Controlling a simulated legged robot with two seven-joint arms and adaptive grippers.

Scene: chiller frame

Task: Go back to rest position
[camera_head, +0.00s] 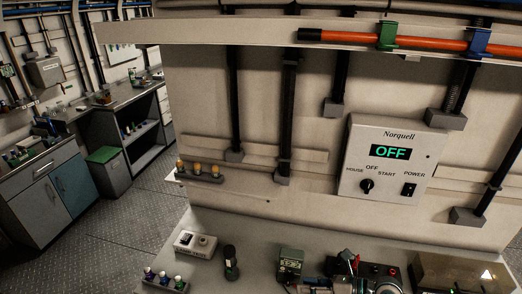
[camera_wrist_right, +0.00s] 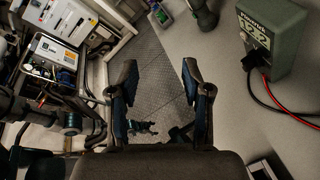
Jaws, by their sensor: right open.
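My right gripper (camera_wrist_right: 160,85) shows in the right wrist view with its two dark blue-padded fingers spread apart and nothing between them. Beyond the fingers are the edge of the grey worktop and the patterned floor. In the head view I cannot clearly make out the right gripper among the dark parts at the bottom. My left gripper is not seen in either view. A control panel (camera_head: 387,160) marked Norquell, with its display reading OFF, is on the pale frame wall.
A green-grey box (camera_wrist_right: 264,35) with black and red leads stands close right of the gripper in the wrist view. The worktop (camera_head: 225,225) also holds a white switch box (camera_head: 195,243) and a dark cylinder (camera_head: 231,262). An orange bar (camera_head: 350,38) crosses above. Floor (camera_head: 110,240) is open at left.

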